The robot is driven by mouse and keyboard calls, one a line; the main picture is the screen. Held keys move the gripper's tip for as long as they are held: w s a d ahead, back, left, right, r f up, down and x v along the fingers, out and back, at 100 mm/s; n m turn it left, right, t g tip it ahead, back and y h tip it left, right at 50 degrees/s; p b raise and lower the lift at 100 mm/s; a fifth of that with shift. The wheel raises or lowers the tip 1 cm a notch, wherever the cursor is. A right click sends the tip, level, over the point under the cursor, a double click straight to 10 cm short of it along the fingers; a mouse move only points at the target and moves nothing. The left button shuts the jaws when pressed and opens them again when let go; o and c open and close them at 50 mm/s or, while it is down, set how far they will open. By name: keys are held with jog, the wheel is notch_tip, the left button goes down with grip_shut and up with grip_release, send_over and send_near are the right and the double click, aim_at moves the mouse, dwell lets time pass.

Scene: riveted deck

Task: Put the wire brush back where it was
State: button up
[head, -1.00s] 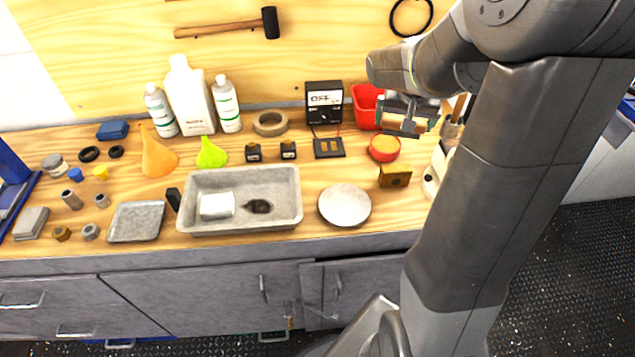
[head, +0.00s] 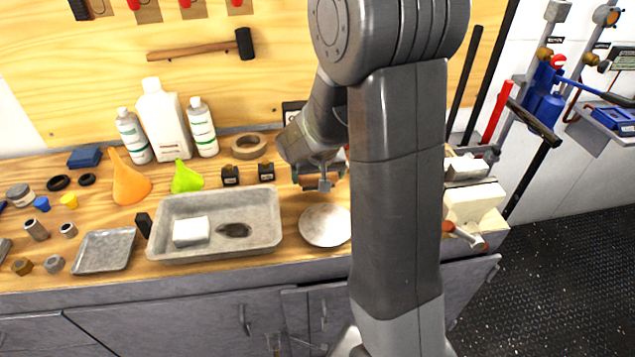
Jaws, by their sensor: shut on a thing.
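My gripper (head: 320,181) hangs over the workbench, just above and behind the round pale dish (head: 325,225). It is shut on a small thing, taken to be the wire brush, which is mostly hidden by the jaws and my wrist. No other wire brush can be made out on the bench. The grey tray (head: 163,250) stands left of my gripper, with a white block (head: 191,231) and a dark stain inside it.
Two small dark bottles (head: 230,175) and a tape roll (head: 249,147) stand behind the tray. White bottles (head: 165,122), an orange funnel (head: 130,183) and a green funnel (head: 186,178) are further left. My arm hides the bench's right part; a vice (head: 472,200) shows beyond it.

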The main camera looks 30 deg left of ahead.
jog(key=shift+f, duration=1.25)
jog(key=shift+f, duration=0.1)
jog(key=shift+f+b, duration=0.15)
jog(key=shift+b, duration=0.2)
jog(key=o, duration=0.6)
jog(key=shift+r, duration=0.25)
jog(key=shift+r+p, duration=0.2)
jog(key=shift+p, duration=0.15)
jog(key=v, duration=1.1)
jog(key=shift+d+r, duration=0.1)
jog(key=shift+r, duration=0.25)
